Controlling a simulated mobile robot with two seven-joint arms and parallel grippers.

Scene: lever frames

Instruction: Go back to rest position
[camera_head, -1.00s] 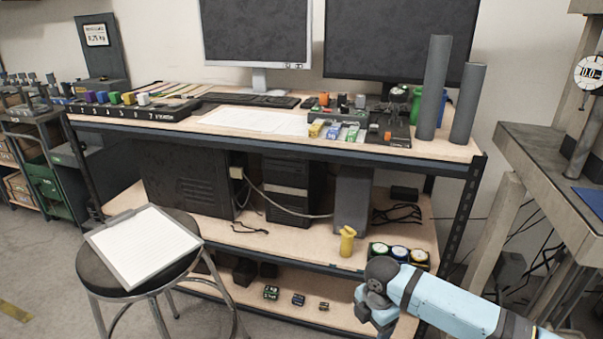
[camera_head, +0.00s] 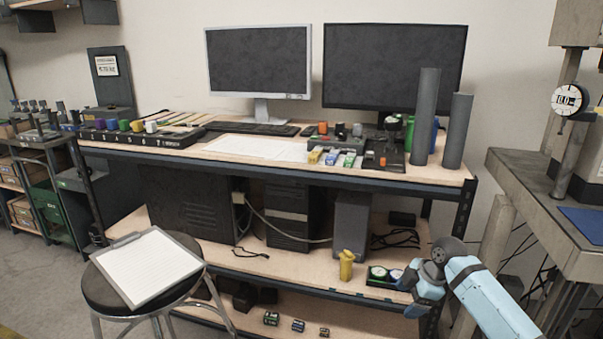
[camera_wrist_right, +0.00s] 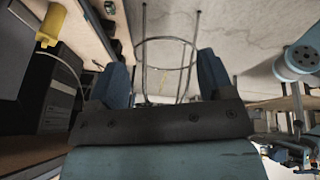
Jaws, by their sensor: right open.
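My right gripper (camera_head: 418,292) shows at the lower right in the head view, on its light-blue arm. It is in front of the shelf unit's right side and covers part of the row of round-topped items on the middle shelf. In the right wrist view its two blue fingers (camera_wrist_right: 164,80) stand wide apart with nothing between them. Beyond them are the floor and the stool's metal legs. My left gripper is not in view.
The workbench (camera_head: 330,178) carries monitors, a keyboard and small parts. A yellow object (camera_head: 346,265) stands on its middle shelf. A stool (camera_head: 100,297) with a clipboard (camera_head: 149,267) stands at left front. A grey table (camera_head: 530,190) is at the right. Floor shows at far left.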

